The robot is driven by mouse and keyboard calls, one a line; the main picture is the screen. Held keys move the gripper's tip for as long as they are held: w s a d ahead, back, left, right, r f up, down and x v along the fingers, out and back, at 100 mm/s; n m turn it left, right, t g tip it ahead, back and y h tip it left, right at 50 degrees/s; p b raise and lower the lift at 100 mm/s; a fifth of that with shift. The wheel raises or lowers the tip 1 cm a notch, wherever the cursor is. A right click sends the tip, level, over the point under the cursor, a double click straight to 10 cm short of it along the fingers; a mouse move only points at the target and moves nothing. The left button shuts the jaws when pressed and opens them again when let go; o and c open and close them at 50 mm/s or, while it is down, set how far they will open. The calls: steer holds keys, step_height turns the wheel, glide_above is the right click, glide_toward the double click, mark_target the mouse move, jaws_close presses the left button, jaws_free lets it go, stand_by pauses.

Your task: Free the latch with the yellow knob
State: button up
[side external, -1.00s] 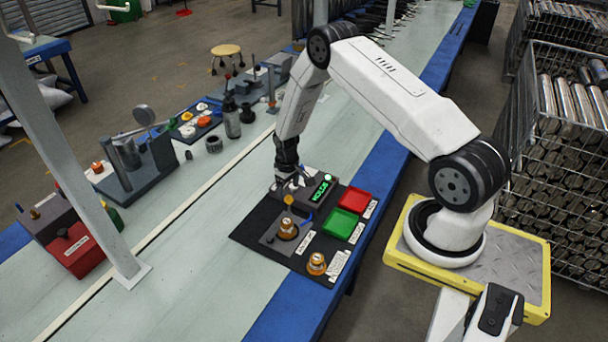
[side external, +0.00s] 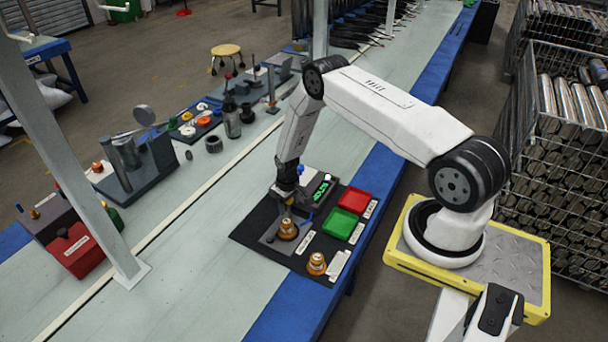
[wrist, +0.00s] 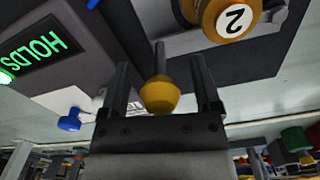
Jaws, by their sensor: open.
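The yellow knob (wrist: 159,95) of the latch sits between the two open fingers of my gripper (wrist: 160,85) in the wrist view, with a gap on both sides. A dark stem runs from the knob towards the fixture. An orange round part marked 2 (wrist: 228,18) is beyond the fingertips in the wrist view. In the side external view, my gripper (side external: 287,206) is low over the grey fixture (side external: 268,238), just behind the orange part (side external: 288,229) seated there. The knob is hard to make out in that view.
A box with a green lit display (side external: 320,187) stands behind the fixture; the display reads HOLDS in the wrist view (wrist: 45,55). A blue knob (wrist: 69,122) is nearby. A red tray (side external: 354,199) and a green tray (side external: 341,223) lie to the right. Another orange part (side external: 317,264) stands in front.

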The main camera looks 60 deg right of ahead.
steer(key=shift+f, duration=0.1)
steer(key=shift+c, duration=0.2)
jaws_close()
stand_by(1.3)
